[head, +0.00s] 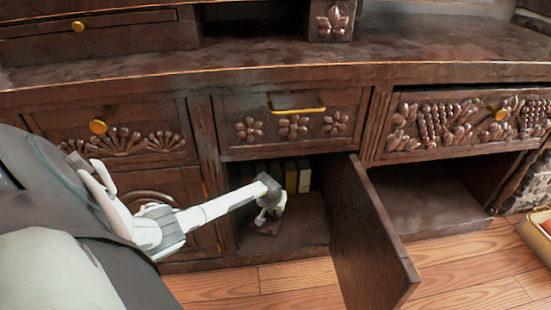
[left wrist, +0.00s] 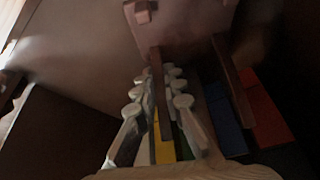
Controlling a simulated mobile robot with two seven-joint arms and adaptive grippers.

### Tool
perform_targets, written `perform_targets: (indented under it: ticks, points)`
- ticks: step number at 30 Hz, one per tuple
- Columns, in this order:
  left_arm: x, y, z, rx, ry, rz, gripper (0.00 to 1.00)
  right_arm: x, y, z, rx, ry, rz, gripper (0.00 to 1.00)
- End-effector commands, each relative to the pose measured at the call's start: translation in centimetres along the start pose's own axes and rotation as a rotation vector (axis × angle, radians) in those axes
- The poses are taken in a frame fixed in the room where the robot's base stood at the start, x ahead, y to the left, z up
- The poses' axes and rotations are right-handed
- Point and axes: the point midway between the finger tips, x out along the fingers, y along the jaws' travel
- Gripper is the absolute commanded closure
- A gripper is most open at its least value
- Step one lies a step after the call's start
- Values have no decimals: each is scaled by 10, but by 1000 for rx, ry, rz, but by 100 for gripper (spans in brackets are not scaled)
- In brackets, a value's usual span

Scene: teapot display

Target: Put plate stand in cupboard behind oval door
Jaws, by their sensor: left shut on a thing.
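My left gripper (head: 270,214) reaches into the cupboard (head: 300,235) under the middle drawer. It is shut on the plate stand, a brown wooden piece (head: 266,228) low near the cupboard floor. In the left wrist view the left gripper (left wrist: 160,95) has its pale fingers around a bar of the plate stand (left wrist: 190,28), whose board and slats show at the top. Whether the stand touches the floor is unclear. The cupboard door (head: 370,240) stands open to the right; its front face is hidden. My right gripper is not in view.
Upright books (head: 304,176) stand at the cupboard's back; yellow, blue and red ones (left wrist: 268,112) show in the left wrist view. A closed door with a rounded carving (head: 165,187) is at left. An open empty compartment (head: 425,200) is at right.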

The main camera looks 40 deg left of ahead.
Motion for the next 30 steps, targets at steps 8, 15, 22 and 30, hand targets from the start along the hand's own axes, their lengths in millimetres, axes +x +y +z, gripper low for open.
perform_targets:
  ticks: [8, 15, 22, 30]
  points:
    - [0, 0, 0, 1, 0, -1, 100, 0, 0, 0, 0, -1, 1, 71]
    - [2, 0, 1, 1, -1, 0, 70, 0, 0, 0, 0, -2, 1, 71]
    - [1, 0, 1, 1, -1, 0, 70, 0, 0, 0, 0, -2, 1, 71]
    - [-34, -1, -3, 5, 1, -2, 70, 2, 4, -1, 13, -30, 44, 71]
